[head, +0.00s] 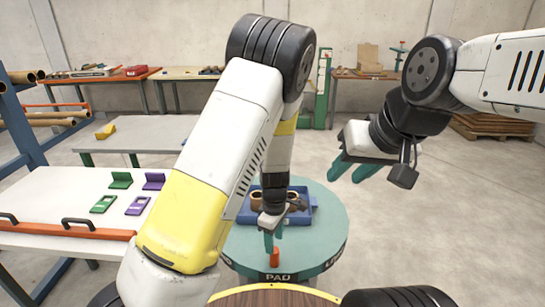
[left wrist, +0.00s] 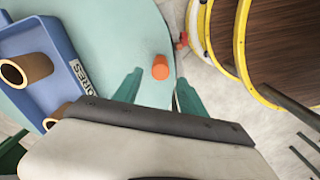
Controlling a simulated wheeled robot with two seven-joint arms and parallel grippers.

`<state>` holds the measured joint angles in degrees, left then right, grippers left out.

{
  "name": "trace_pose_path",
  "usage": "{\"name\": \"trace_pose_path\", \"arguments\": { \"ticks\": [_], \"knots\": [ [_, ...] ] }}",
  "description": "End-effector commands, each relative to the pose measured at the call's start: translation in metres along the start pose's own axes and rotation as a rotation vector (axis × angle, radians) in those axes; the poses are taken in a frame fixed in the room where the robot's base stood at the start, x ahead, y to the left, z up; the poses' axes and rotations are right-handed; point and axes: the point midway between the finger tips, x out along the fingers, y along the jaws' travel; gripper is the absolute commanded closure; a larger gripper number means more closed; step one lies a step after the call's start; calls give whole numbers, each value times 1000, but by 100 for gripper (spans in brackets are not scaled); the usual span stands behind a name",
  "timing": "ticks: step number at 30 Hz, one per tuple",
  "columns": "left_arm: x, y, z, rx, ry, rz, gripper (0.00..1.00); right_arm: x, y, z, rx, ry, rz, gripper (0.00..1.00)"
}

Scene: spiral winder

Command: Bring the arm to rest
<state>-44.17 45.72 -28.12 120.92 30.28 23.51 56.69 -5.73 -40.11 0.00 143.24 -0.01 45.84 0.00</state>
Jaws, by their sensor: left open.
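My left arm reaches down from the left in the head view. Its green-fingered gripper (head: 270,240) is over the round teal table (head: 325,230), just above a small orange cylinder (head: 275,257). In the left wrist view the left gripper (left wrist: 158,88) is open and empty. The orange cylinder (left wrist: 160,67) stands on the table just beyond the fingertips, apart from them. My right gripper (head: 346,176) hangs in the air at the right, its green fingers apart with nothing seen between them.
A blue tray (head: 306,217) with brown tubes is on the round table, partly hidden by my left arm. A wooden round top with yellow edging (head: 275,297) is at the front. A pale table (head: 55,195) at left bears green and purple pieces.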

Motion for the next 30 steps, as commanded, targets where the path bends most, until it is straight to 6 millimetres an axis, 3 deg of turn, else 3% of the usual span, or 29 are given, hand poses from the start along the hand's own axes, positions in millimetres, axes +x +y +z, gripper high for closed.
{"name": "trace_pose_path", "arguments": {
  "ticks": [5, 14, 21, 27, 30],
  "knots": [
    [-43, 1, 0, 73, -68, 55, 51, 0, 0, 0, 0, 0, 0, 64],
    [-175, -28, -15, 390, -153, 265, 51, 0, 0, 0, 0, 0, 0, 64],
    [-264, -80, -36, 668, -53, 428, 51, 0, 0, 0, 0, 0, 0, 64],
    [-316, -138, -50, 888, 131, 498, 51, 0, 0, 0, 0, 0, 0, 64],
    [-333, -164, -54, 979, 233, 499, 51, 0, 0, 0, 0, 0, 0, 64]
  ]
}}
